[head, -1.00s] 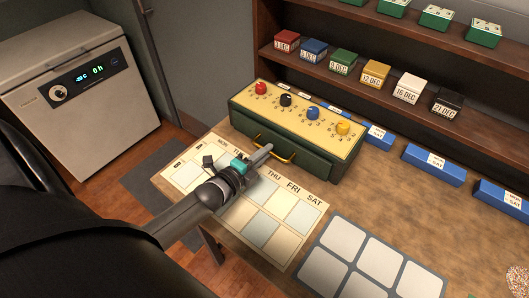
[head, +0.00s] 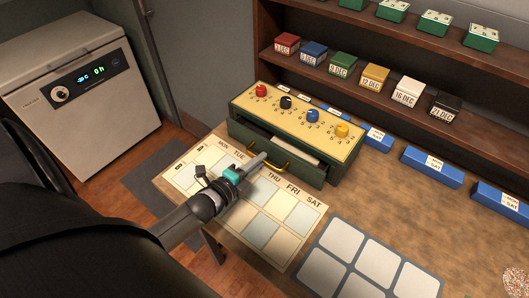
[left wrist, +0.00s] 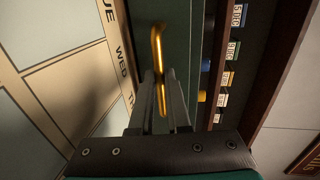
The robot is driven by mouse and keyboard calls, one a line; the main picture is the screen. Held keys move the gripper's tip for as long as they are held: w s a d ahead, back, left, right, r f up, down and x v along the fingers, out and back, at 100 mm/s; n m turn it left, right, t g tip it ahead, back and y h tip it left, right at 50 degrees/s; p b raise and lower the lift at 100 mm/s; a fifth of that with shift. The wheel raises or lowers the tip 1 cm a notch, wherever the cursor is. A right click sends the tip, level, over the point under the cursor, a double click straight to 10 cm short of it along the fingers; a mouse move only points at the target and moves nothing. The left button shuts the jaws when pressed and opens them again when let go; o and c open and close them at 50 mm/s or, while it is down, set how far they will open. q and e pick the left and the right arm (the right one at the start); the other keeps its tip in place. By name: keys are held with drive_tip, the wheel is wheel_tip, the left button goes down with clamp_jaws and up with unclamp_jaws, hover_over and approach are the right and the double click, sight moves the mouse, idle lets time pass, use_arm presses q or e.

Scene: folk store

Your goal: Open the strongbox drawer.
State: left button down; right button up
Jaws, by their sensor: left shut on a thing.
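The green strongbox (head: 344,168) stands on the wooden counter, with a yellow top bearing red, black, blue and yellow knobs. Its drawer (head: 305,173) is partly open toward me, and something pale shows inside. The brass drawer handle (head: 282,169) is on the drawer front. My left gripper (head: 259,160) reaches in from the left and is shut on the handle. In the left wrist view the fingers (left wrist: 160,100) close around the handle (left wrist: 157,50). My right gripper is not in view.
A weekday calendar mat (head: 292,253) lies under my left gripper, and a grey mat with pale squares (head: 330,285) lies to its right. Blue trays (head: 432,166) stand on the counter at right. A shelf (head: 390,92) with coloured date boxes is behind. A white freezer (head: 90,90) stands at left.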

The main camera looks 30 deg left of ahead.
use_arm(q)
drive_tip(key=v, duration=0.2)
drive_tip(key=f+p+v, duration=0.1)
drive_tip(key=v, duration=0.2)
drive_tip(key=shift+s, duration=0.2)
drive_tip(key=c, duration=0.9)
unclamp_jaws()
drive_tip(key=p+v, duration=0.1)
drive_tip(key=v, duration=1.4)
drive_tip(key=shift+s+a, duration=0.15)
